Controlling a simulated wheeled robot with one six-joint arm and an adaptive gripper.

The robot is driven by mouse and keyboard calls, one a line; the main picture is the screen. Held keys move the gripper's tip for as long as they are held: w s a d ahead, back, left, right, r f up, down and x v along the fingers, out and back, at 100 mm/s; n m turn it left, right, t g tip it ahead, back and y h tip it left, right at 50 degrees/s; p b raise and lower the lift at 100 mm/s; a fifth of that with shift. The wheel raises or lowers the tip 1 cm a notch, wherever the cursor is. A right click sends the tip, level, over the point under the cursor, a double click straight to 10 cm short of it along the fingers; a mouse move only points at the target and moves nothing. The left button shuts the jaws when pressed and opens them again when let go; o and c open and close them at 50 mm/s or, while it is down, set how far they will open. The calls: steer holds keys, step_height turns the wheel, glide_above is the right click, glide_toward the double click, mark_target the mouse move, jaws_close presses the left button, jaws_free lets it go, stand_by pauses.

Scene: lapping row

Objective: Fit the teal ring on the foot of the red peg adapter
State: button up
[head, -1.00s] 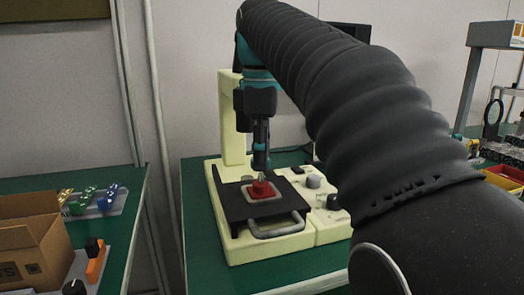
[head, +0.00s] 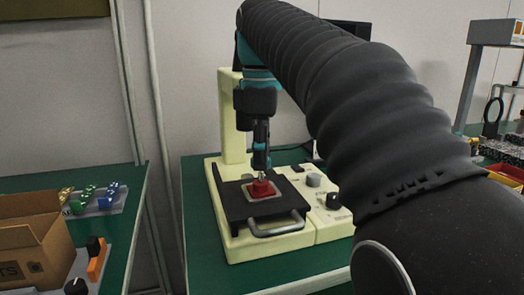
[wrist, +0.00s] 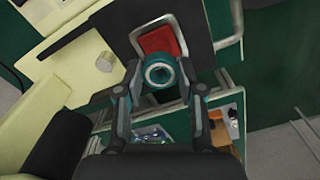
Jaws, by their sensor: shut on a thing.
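The teal ring (wrist: 160,74) shows in the wrist view between the fingertips of my gripper (wrist: 158,84), which is shut on it. Something pale shows inside its hole; I cannot tell whether that is the peg. The red peg adapter (head: 261,189) sits on the dark plate of the cream machine, directly below my gripper (head: 261,172) in the head view. In the wrist view the red adapter (wrist: 158,40) lies just beyond the ring, partly covered by it. I cannot tell whether ring and adapter touch. The ring is not distinct in the head view.
The cream machine (head: 230,243) has a grey front handle (head: 277,229) and knobs at its right. A cardboard box (head: 30,245) and a tray of coloured pieces stand on the left bench. Green bench top lies around the machine.

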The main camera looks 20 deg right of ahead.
mark_target(262, 172)
steer(key=shift+f+b, duration=0.9)
steer(key=shift+f, duration=0.75)
steer(key=o, duration=1.1)
steer(key=shift+r, duration=0.1)
